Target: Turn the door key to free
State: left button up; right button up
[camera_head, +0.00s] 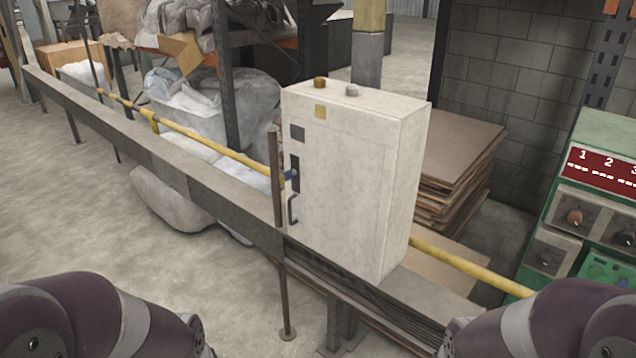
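The door key (290,174) appears as a small blue piece at the left edge of the front of a pale cabinet (350,190). It sits beside a dark vertical slot plate (296,180), above a dark curved handle (292,209). Which way the key is turned is too small to tell. My two arms show only as dark purple links at the bottom left and bottom right corners. Both grippers are outside the picture, and nothing touches the key or the cabinet.
A dark upright post (275,180) stands just left of the key. A long grey rail (150,150) and a yellow pipe (215,145) run to the far left. A green control panel (590,215) stands at right. Stacked boards (455,165) lie behind the cabinet.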

aim_at(289, 174)
jog(key=i+j+z, duration=0.1)
jog(key=i+j, duration=0.8)
jog(key=i, duration=0.15)
